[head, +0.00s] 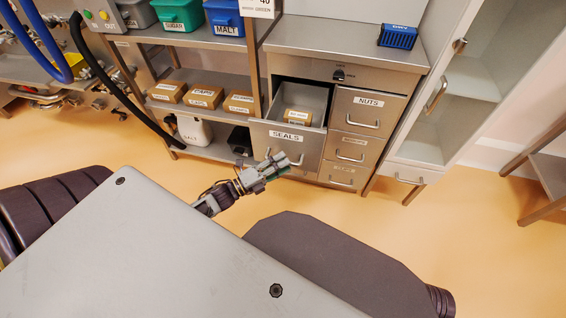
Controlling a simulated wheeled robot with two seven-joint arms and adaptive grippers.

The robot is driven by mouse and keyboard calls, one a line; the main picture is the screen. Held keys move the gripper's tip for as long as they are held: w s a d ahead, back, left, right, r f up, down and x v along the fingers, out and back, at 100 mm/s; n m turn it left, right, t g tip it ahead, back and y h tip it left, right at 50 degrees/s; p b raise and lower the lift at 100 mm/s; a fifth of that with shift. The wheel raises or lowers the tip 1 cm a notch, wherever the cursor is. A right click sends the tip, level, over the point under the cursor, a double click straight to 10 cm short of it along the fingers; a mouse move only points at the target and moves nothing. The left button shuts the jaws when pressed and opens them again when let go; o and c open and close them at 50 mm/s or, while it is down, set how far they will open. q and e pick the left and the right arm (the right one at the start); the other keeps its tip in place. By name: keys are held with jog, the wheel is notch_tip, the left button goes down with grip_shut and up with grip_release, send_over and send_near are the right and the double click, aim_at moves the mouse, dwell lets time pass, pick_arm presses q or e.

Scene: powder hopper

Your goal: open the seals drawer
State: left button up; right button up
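The seals drawer (283,139), a grey metal front with a "SEALS" label, is pulled out from the left column of the steel cabinet (330,62). A small labelled tan box (298,116) lies inside it. My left gripper (278,163) is at the lower part of the drawer front, where it covers the handle area. Its fingers look close together, but whether they grip the handle is too small and hidden to tell. My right gripper is not in view.
The nuts drawer (368,108) and other labelled drawers beside it are closed. A glass-door cabinet (455,80) stands to the right. A shelf (165,140) with several boxes is on the left. A blue bin (398,37) sits on the cabinet top. The floor in front is clear.

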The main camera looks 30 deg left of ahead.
pick_arm(q)
jog(key=v, duration=1)
jog(key=shift+s+a, duration=0.2)
jog(key=shift+s, duration=0.15)
jog(key=shift+f, duration=0.1)
dwell(0.4)
